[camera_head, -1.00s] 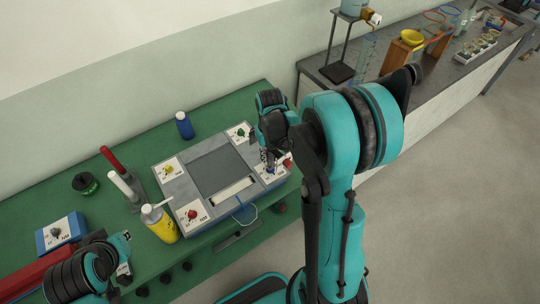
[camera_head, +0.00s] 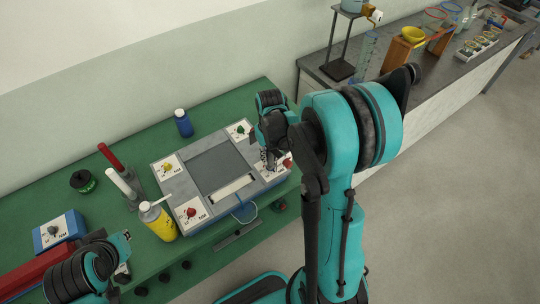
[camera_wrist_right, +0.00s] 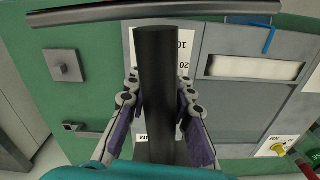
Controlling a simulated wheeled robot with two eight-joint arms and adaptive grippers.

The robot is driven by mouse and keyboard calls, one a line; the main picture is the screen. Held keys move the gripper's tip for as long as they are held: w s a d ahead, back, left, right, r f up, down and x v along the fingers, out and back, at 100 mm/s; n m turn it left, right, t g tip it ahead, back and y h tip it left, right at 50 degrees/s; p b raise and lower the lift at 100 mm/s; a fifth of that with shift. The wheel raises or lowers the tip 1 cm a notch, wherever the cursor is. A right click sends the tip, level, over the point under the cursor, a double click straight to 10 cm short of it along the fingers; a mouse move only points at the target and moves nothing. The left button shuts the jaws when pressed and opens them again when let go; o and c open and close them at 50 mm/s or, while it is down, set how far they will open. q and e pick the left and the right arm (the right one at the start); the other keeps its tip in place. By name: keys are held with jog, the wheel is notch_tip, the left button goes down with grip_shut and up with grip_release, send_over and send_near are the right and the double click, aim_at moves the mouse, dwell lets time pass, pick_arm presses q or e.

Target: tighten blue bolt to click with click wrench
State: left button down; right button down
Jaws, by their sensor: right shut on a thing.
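My right gripper (camera_head: 268,160) is over the near right corner of the grey board, at the blue bolt's white dial plate (camera_head: 279,172). In the right wrist view it is shut on the click wrench's thick black grip (camera_wrist_right: 157,85), with one finger on each side. The grip hides the middle of the plate, and the blue bolt cannot be made out. A dark bar with a red strip (camera_wrist_right: 160,13) crosses the top of that view; its link to the grip is unclear. My left gripper (camera_head: 124,257) is at the lower left, its fingers too small to judge.
The grey board (camera_head: 222,168) carries yellow (camera_head: 168,168), green (camera_head: 240,130) and red (camera_head: 191,212) knobs on its other corners. A yellow bottle (camera_head: 160,224), a blue bottle (camera_head: 184,127) and a blue box (camera_head: 57,230) stand on the green bench (camera_head: 120,150).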

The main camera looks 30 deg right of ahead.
jog(key=shift+m, duration=1.2)
jog(key=shift+m+b, duration=0.35)
jog(key=shift+m, duration=0.75)
jog(key=shift+m, duration=1)
